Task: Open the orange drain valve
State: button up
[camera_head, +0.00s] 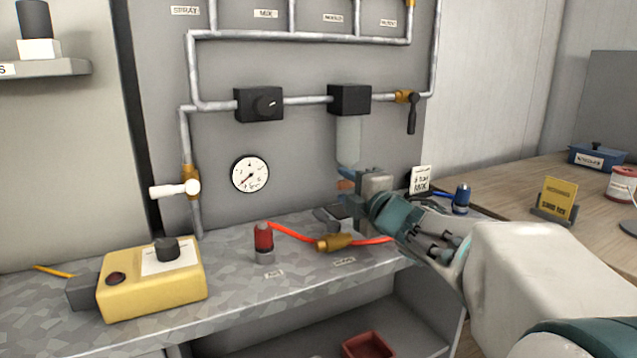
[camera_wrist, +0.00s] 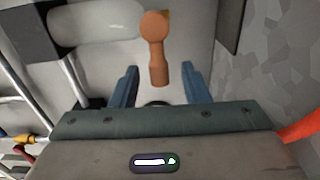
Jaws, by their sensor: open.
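The orange drain valve (camera_wrist: 154,45) shows in the wrist view as a stubby lever with a round end, its narrow part reaching down between my two blue fingers. In the head view only a small orange piece of the drain valve (camera_head: 346,185) shows, just below the pale filter bowl (camera_head: 348,140). My gripper (camera_head: 343,188) is there, its fingers either side of that piece. In the wrist view my gripper (camera_wrist: 160,82) is open, with visible gaps between the lever and both fingers. The bowl (camera_wrist: 98,20) lies at the upper left there.
The bowl hangs under a black box (camera_head: 349,99) on the pipe. A black-handled valve (camera_head: 411,112) is to its right. Below, on the bench (camera_head: 225,285), are a red hose (camera_head: 290,234) with a brass fitting (camera_head: 335,242) and a yellow box (camera_head: 152,285). A small card (camera_head: 420,180) stands nearby.

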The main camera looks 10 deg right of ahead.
jog(key=shift+x, duration=0.9)
jog(key=shift+a, duration=0.1)
jog(key=shift+c, duration=0.3)
grip_shut()
